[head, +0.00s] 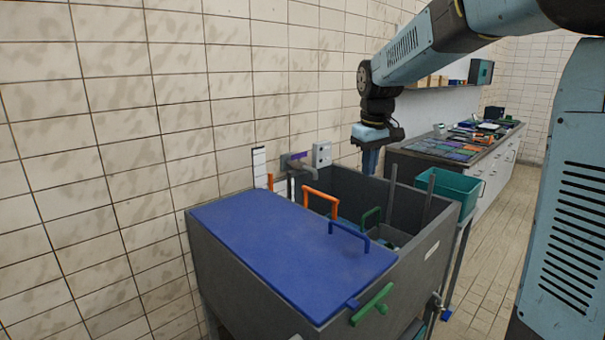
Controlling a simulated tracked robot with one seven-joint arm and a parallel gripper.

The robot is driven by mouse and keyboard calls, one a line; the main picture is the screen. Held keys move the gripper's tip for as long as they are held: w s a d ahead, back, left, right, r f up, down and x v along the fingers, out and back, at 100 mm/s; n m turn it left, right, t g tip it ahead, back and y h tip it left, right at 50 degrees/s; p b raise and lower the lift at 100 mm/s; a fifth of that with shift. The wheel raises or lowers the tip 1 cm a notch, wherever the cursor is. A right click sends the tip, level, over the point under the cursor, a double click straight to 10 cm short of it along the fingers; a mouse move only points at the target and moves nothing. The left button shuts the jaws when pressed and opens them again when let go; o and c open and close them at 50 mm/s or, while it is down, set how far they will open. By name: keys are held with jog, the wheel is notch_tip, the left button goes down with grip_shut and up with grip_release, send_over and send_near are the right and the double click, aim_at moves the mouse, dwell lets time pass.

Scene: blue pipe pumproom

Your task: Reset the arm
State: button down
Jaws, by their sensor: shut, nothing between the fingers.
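My arm reaches in from the upper right in the head view. My gripper (370,160) points down over the far part of a grey tank (423,268), near its back wall. The fingers are small and dark at this distance; they look closed, with nothing seen between them. The tips are close to the tank's rim, and I cannot tell whether they are inside it.
A blue lid (285,245) with a blue handle covers the tank's near part. An orange handle (321,199) and a green handle (370,217) rise from the open part. A teal bin (447,189) stands right. A cluttered counter (455,145) lies behind; floor (510,215) is clear at right.

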jog(key=s+d+f+m+t, duration=0.1)
jog(key=s+d+m, duration=0.1)
jog(key=s, duration=1.2)
jog(key=s+d+m+t, duration=0.2)
jog(key=s+d, duration=0.3)
jog(key=s, duration=0.9)
jog(key=shift+f+m+t, duration=0.3)
jog(key=shift+f+m, duration=0.1)
jog(key=shift+m, duration=0.4)
jog(key=shift+s, duration=0.1)
